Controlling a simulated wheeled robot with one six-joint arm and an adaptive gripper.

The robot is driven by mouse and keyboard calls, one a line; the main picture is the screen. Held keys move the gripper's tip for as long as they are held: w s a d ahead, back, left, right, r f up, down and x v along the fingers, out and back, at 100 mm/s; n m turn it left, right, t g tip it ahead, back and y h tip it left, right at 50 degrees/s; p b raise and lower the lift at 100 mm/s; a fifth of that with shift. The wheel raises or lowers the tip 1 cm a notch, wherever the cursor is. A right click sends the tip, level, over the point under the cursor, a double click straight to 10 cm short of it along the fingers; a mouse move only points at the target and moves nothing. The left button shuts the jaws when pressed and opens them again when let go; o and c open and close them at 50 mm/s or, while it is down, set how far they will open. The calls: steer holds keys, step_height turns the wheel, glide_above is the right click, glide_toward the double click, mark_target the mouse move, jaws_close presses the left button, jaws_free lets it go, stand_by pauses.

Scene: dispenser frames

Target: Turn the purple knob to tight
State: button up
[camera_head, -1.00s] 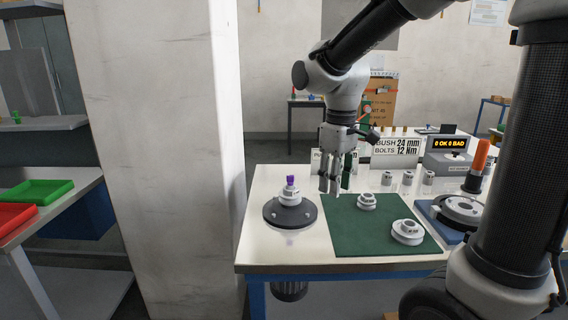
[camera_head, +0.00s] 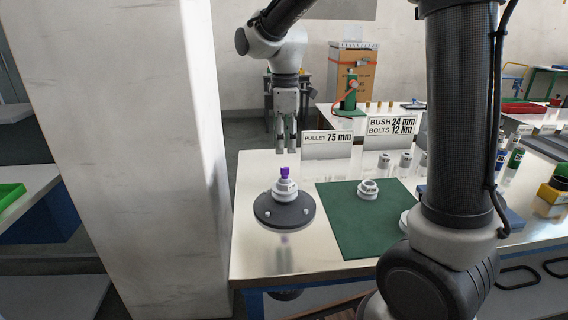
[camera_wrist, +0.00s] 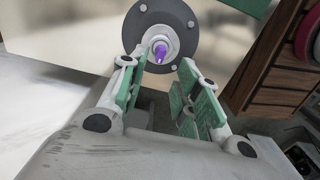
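The purple knob (camera_head: 284,172) stands upright on top of a stepped grey-white fixture (camera_head: 285,189), which sits on a dark round base (camera_head: 270,213) at the left of the table. In the wrist view the knob (camera_wrist: 160,53) lies just beyond the fingertips, near the middle of the dark base (camera_wrist: 183,20). My gripper (camera_head: 286,150) hangs pointing down, above and slightly behind the knob, apart from it. In the wrist view my gripper (camera_wrist: 165,75) has its green-padded fingers spread with nothing between them.
A green mat (camera_head: 345,235) with a grey-white flanged part (camera_head: 368,192) lies right of the base. A "PULLEY 75 mm" sign (camera_head: 327,145) and a "BUSH/BOLTS" sign (camera_head: 392,130) stand behind. A pale pillar (camera_head: 125,150) rises close on the left.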

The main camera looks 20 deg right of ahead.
mark_target(285, 167)
step_height(285, 167, down, 7)
steer(key=shift+r, duration=0.1)
stand_by(0.3)
jaws_close()
